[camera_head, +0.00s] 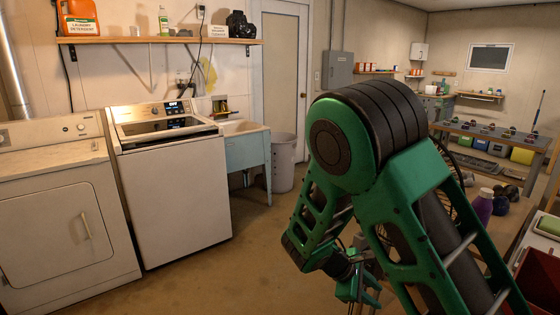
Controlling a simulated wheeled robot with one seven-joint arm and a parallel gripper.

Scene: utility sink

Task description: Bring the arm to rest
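My green and black arm fills the right half of the head view, bent at a large black joint, with its forearm hanging down to the left. My gripper (358,292) hangs low at the bottom of the view, above the floor. Part of it is hidden by the arm and it is small, so I cannot tell whether its fingers are apart. I see nothing held in it.
A dryer (62,212), a washer (175,190) and a utility sink (243,138) line the left wall. A grey bin (283,165) stands beside the sink. A bench (490,134) is at the right back. A purple bottle (482,207) stands right of my arm. The floor (235,275) left of my gripper is clear.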

